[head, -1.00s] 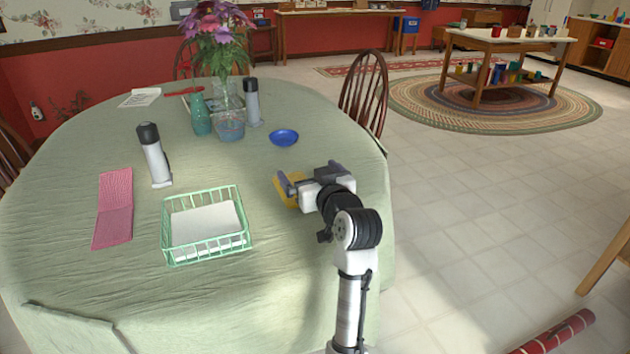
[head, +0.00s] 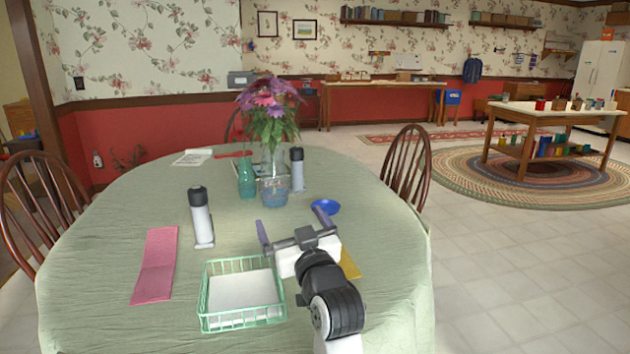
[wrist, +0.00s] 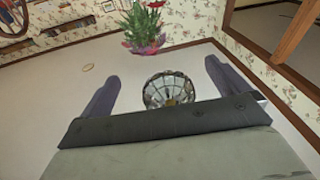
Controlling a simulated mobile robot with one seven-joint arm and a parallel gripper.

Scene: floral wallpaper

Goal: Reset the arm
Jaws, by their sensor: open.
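My gripper (head: 293,234) is open and empty in the head view, raised over the right part of the table, with its fingers pointing away from me. In the wrist view its two fingers (wrist: 158,88) stand wide apart with nothing held between them. A yellow item (head: 349,263) lies on the table, partly hidden behind my arm. A blue bowl (head: 325,206) sits just beyond my gripper.
The floor (head: 500,290) at right is clear.

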